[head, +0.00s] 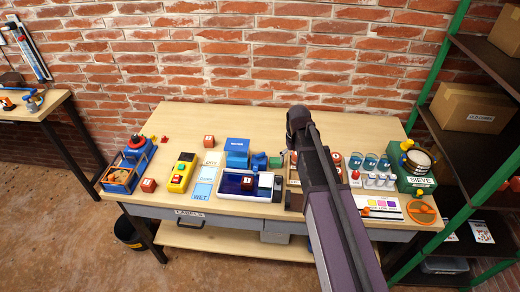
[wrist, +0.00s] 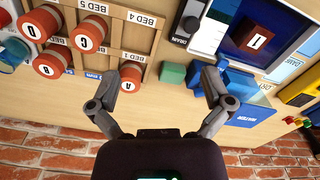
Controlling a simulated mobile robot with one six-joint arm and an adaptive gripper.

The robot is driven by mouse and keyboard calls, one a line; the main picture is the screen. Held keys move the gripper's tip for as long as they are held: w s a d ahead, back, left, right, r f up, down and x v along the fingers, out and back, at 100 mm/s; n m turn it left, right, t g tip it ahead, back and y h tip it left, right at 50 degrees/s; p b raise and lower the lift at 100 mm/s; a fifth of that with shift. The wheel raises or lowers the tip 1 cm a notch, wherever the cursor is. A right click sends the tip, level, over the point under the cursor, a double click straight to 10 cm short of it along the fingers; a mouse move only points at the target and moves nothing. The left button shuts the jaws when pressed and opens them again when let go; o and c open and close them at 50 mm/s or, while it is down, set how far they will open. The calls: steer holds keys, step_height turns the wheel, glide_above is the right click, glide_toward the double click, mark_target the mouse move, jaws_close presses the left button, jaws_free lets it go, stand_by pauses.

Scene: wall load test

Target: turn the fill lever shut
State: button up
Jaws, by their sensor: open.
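No part carries a readable fill label. A green block-like piece (wrist: 172,74) shows in the wrist view beside blue tank fittings (wrist: 238,82); I cannot tell for sure which is the fill lever. In the head view the green piece (head: 259,161) stands right of the blue fittings (head: 236,160), behind the water tray (head: 232,184). My gripper (wrist: 166,76) is open and empty, its fingers spread either side of the green piece in the picture. The right finger overlaps the blue fittings; contact cannot be told. In the head view my arm hides the fingers.
A black drain knob (wrist: 189,25) is near the tray. A cube marked 1 (head: 247,183) sits in the tray. Jars (head: 370,162) stand right; brick wall (head: 240,60) behind.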

mark_target(260, 154)
steer(key=w+a+r+n+p, duration=0.3)
steer(key=w+a+r, duration=0.1)
steer(key=w+a, duration=0.7)
steer(key=shift+a, duration=0.9)
steer(key=shift+f, duration=0.15)
step_height(260, 154, down, 13)
steer(key=b, duration=1.3)
steer(key=shift+f, duration=0.15)
steer(key=shift+b, duration=0.3)
